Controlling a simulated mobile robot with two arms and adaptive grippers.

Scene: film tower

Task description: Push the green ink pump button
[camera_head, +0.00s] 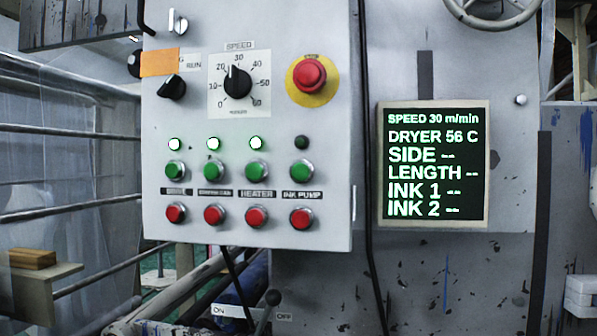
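The green ink pump button (302,170) is at the right end of the row of green buttons on the pale control panel (330,150). The lamp (301,143) above it is dark. The label INK PUMP (302,195) sits below it, and a red button (301,217) is under the label. The lamps above the other green buttons, such as the heater lamp (256,142), are lit. Neither of my grippers is in the camera_head view.
A red emergency knob (309,73) on a yellow disc and a speed dial (237,82) are above the buttons. A display (433,164) to the right reads SPEED 30 m/min and DRYER 56 C. A lever (268,309) stands below the panel. Nothing covers the panel's button rows.

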